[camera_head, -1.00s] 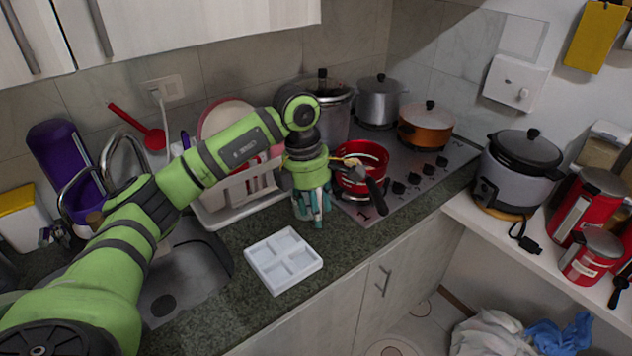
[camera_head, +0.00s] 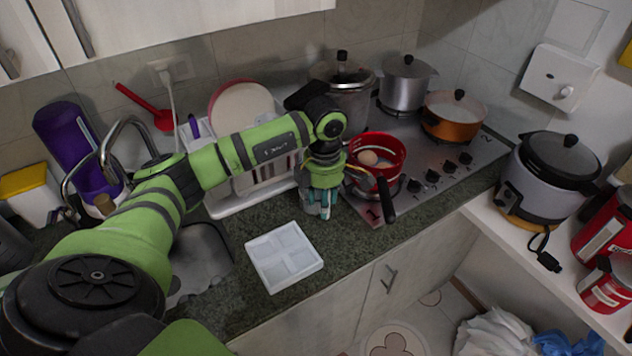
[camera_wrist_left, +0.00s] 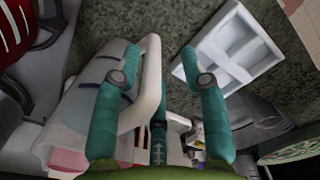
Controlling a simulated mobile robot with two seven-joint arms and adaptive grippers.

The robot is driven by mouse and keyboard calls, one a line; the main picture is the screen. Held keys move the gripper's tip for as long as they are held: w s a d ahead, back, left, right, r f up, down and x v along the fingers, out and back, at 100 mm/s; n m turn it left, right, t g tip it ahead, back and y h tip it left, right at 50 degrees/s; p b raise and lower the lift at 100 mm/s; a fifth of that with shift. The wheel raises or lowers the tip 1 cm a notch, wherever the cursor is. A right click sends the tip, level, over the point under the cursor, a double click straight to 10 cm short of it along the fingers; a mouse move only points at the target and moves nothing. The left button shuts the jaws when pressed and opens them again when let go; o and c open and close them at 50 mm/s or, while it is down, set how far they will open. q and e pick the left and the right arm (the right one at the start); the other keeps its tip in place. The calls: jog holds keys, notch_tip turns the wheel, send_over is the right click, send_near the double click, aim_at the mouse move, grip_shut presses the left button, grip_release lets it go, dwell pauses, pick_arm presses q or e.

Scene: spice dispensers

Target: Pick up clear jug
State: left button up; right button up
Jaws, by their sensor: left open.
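The clear jug (camera_wrist_left: 92,95) has a see-through body and a pale handle (camera_wrist_left: 152,85). In the left wrist view its body lies at the left, partly behind one teal finger, and the handle stands between the two fingers. My left gripper (camera_wrist_left: 160,56) is open around the handle; I cannot tell whether a finger touches the jug. In the head view the left gripper (camera_head: 320,212) points down at the counter, left of the red pot, and mostly hides the jug. My right gripper is not in view.
A white compartment tray (camera_head: 262,252) lies on the counter in front. A red pot (camera_head: 392,146) with a black handle (camera_head: 387,202) stands close on the right. The dish rack (camera_head: 235,204) is behind on the left, the sink (camera_head: 205,255) at the left.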

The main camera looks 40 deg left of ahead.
pick_arm(q)
jog(key=shift+f, duration=0.1)
grip_shut()
jog(key=shift+w, duration=0.15)
jog(key=shift+r, duration=0.25)
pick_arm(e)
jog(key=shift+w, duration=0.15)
